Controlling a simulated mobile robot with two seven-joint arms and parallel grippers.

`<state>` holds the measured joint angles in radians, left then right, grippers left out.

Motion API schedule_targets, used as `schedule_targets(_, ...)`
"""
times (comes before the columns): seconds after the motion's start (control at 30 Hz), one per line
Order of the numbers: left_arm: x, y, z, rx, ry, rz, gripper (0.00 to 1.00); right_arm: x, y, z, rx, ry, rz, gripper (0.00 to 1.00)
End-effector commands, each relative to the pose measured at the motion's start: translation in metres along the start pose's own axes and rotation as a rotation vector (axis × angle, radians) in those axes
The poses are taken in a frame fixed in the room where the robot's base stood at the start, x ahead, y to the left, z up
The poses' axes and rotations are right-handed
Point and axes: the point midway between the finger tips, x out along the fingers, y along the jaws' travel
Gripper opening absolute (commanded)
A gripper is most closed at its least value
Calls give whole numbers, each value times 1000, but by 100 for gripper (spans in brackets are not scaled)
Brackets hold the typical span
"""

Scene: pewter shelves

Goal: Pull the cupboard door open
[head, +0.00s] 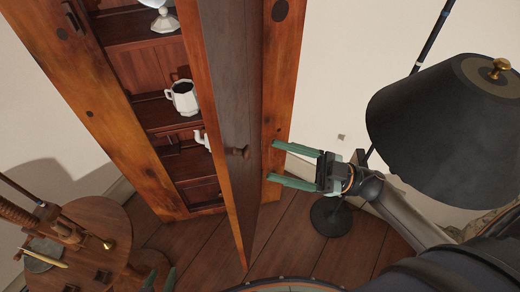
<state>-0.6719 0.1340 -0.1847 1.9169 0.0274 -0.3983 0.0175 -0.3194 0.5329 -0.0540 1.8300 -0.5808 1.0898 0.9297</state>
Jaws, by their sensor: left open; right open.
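The wooden cupboard (65,70) stands in the middle left of the head view. Its door (235,70) is standing open, swung out towards me, with a dark panel and an orange-brown edge. A small dark round knob (238,152) sits on the door's face. My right gripper (275,162) is open and empty to the right of the knob, fingers pointing left, apart from the knob.
White crockery, including a mug (184,97), stands on the cupboard shelves. A floor lamp with a black shade (440,130) stands at right, its round base (335,216) near my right arm. A round wooden table (95,225) is at lower left. Some wooden floor shows around the door's foot.

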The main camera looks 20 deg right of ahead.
Motion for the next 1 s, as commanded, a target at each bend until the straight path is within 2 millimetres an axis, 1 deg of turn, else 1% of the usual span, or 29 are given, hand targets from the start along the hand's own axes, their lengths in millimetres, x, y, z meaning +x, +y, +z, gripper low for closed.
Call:
schedule_targets(0.03,-3,-2,-1,-1,-2,-4,50,12,1,-3,-2,5,0,69)
schedule_targets(0.1,-4,-2,-1,-1,-2,-5,50,24,1,-3,-1,4,0,69)
schedule_targets(0.2,-6,-2,-3,-1,-3,-4,50,37,1,-2,-1,3,1,69)
schedule_targets(0.3,-7,-1,-3,-1,-3,-4,50,45,0,-1,0,2,1,69)
schedule_targets(0.43,-7,-1,-4,-2,-4,-3,50,49,0,0,0,0,1,69)
schedule_targets(0.67,-8,1,-4,-3,-4,-1,50,50,0,0,0,0,1,69)
schedule_targets(0.77,-8,1,-4,-3,-5,-1,50,50,0,0,0,0,1,58)
schedule_targets(1.0,-8,2,-4,-4,-5,0,50,49,0,0,0,0,1,32)
